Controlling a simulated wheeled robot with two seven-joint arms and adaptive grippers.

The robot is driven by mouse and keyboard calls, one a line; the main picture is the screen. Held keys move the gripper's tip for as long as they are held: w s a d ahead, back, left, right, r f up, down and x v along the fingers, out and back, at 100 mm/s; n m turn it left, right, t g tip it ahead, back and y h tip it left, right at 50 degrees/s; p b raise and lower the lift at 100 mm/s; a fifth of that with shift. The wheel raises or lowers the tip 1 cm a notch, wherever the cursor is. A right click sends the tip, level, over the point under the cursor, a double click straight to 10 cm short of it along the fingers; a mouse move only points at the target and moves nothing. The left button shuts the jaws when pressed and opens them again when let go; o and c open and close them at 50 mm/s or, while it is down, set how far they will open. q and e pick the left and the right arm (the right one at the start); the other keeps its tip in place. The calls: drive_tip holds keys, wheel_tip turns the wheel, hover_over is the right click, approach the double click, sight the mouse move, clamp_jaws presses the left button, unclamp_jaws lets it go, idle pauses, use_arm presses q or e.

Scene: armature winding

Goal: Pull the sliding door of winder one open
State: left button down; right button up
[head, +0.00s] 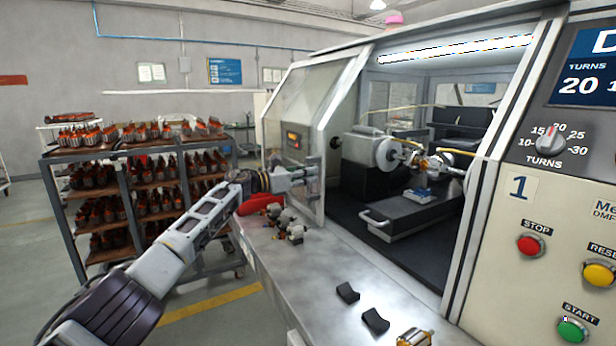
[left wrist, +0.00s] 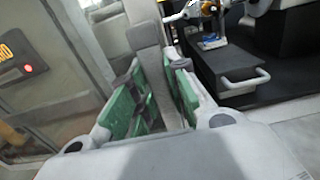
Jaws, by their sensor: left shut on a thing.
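Winder one (head: 522,187) is the cream machine with the "1" label. Its clear sliding door (head: 335,90) with a pale frame stands at the left of the opening, and the chamber to its right is exposed. My left gripper (head: 308,174) is at the door's right edge. In the left wrist view, the green-padded fingers of my left gripper (left wrist: 155,95) are on both sides of a grey upright bar (left wrist: 148,50) on the door and shut on it. The lower part of the bar is hidden by the gripper. My right gripper is not in view.
Inside the chamber are a spindle with an armature (head: 425,163) and a tray with a handle (head: 410,218). Small parts and two black blocks (head: 348,292) lie on the metal ledge (head: 315,265). A loaded rack (head: 130,160) stands at the left.

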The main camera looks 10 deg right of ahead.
use_arm(q)
drive_tip(key=shift+r, duration=0.1)
drive_tip(key=c, duration=1.4)
unclamp_jaws()
drive_tip(key=shift+c, duration=0.2)
drive_tip(key=shift+o, duration=0.4)
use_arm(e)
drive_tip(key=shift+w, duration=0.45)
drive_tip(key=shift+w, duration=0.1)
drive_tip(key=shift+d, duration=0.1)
use_arm(q)
drive_tip(key=shift+s+a, duration=0.1)
drive_tip(key=v, duration=1.1)
drive_tip(key=shift+a, duration=0.4)
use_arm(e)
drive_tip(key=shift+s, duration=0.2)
use_arm(q)
drive_tip(key=shift+s, duration=0.1)
